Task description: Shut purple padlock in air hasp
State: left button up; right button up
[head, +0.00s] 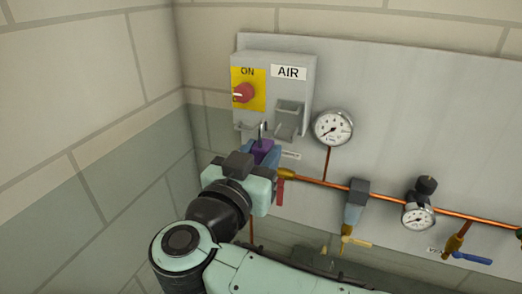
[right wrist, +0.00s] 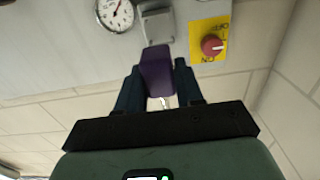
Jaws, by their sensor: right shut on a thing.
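The purple padlock (head: 262,150) is in my right gripper (head: 264,156), its shackle pointing up. In the right wrist view its body (right wrist: 157,72) sits between the two dark blue fingers (right wrist: 157,85). The grey AIR box (head: 300,93) carries a yellow ON plate (head: 248,103) with a red knob (head: 243,92). A grey bracket (head: 288,120) sticks out low on the box's front, and the padlock is just below and left of it. I cannot tell whether the shackle is open or passes through any hasp hole. My left gripper is not in view.
A pressure gauge (head: 333,127) is right of the box. A copper pipe (head: 320,184) with a red-handled valve (head: 280,190) and a second gauge (head: 418,216) runs along the grey panel (head: 420,110). A tiled wall (head: 80,100) closes off the left.

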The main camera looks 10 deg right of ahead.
aim_at(283, 137)
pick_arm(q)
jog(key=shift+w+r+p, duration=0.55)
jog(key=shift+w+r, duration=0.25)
pick_arm(e)
jog(key=shift+f+x, duration=0.15)
jog(key=shift+x, duration=1.3)
jog(key=shift+f+x, duration=0.15)
jog(key=shift+x, duration=1.25)
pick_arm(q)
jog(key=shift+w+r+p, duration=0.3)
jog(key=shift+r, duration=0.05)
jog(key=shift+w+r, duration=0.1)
pick_arm(e)
jog(key=shift+w+d, duration=0.1)
jog(key=shift+w, duration=0.1)
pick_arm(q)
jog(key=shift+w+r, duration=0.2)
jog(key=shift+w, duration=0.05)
pick_arm(e)
jog(key=shift+w+d, duration=0.35)
jog(key=shift+w, duration=0.2)
pick_arm(q)
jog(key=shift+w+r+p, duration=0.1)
jog(key=shift+p, duration=0.2)
pick_arm(e)
jog(key=shift+w+d, duration=0.15)
jog(key=shift+w, duration=0.05)
